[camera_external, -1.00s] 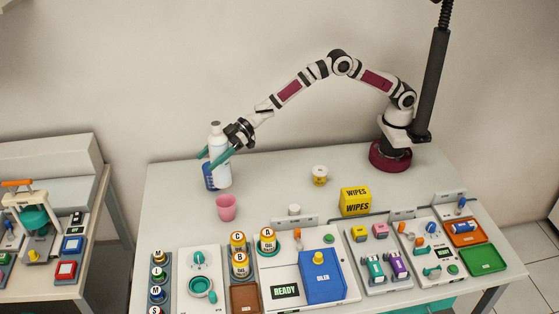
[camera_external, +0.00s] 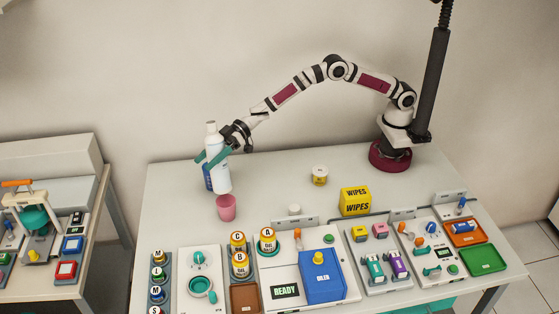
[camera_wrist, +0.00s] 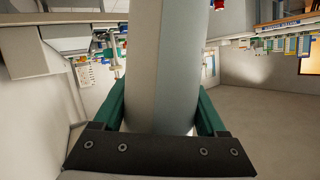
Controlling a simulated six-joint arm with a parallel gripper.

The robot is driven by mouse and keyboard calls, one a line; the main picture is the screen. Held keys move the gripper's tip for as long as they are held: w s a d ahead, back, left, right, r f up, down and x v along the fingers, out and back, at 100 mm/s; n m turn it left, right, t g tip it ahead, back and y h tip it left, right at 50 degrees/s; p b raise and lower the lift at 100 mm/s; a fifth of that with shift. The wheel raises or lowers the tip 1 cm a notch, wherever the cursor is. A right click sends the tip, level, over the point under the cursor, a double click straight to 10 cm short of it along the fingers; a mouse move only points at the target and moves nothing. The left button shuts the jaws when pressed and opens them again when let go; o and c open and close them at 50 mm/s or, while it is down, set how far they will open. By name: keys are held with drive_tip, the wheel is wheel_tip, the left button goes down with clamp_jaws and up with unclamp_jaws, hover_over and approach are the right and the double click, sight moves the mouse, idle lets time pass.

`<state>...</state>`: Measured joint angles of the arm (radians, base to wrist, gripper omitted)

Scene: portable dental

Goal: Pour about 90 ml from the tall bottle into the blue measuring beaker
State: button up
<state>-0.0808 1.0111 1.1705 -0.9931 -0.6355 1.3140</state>
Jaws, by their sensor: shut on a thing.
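The tall white bottle (camera_external: 219,174) is at the table's back left in the external view, leaning slightly with its top to the left. My gripper (camera_external: 213,158) is shut around its body; the green fingers also show on both sides of the pale bottle (camera_wrist: 163,70) in the wrist view. A blue shape with pale marks, apparently the blue measuring beaker (camera_external: 207,178), shows at the bottle's left edge, mostly hidden by it. I cannot tell whether they touch, or whether the bottle's base is on the table. No liquid stream shows.
A pink cup (camera_external: 226,208) stands close in front of the bottle. A yellow-labelled jar (camera_external: 320,176) and a yellow wipes box (camera_external: 355,201) stand to the right. Trays, amber bottles (camera_external: 238,256) and devices fill the front edge. The table between jar and bottle is clear.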

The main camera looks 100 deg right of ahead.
sight(213, 177)
drive_tip(key=shift+d+f+m+y, duration=0.15)
drive_tip(key=shift+m+y, duration=0.55)
drive_tip(key=shift+m, duration=0.4)
drive_tip(key=shift+d+f+m+t+y, duration=0.1)
drive_tip(key=shift+f+m+t+y, duration=0.2)
drive_tip(key=shift+m+y, duration=0.3)
drive_tip(key=f+m, duration=0.1)
drive_tip(key=a+f+m+t+y, duration=0.1)
drive_tip(key=m, duration=0.1)
drive_tip(key=shift+s+a, duration=0.15)
drive_tip(key=shift+a, duration=0.1)
drive_tip(key=shift+a+f+m+y, duration=0.15)
drive_tip(key=shift+f+m+y, duration=0.25)
drive_tip(key=shift+m, duration=0.3)
wheel_tip(213, 177, down, 2)
drive_tip(key=shift+s+a+f+m+t, duration=0.1)
drive_tip(key=shift+a+m+t, duration=0.05)
drive_tip(key=shift+m+t, duration=0.5)
drive_tip(key=shift+d+f+m+t, duration=0.25)
drive_tip(key=shift+f+m, duration=0.15)
drive_tip(key=shift+m, duration=0.2)
drive_tip(key=shift+d+f+m+t, duration=0.2)
drive_tip(key=shift+f+m, duration=0.2)
drive_tip(key=shift+m, duration=0.15)
drive_tip(key=shift+f+m, duration=0.25)
drive_tip(key=shift+m, duration=0.15)
drive_tip(key=shift+f+m+t+b, duration=0.25)
drive_tip(key=shift+m+t+b, duration=0.05)
drive_tip(key=shift+m, duration=0.1)
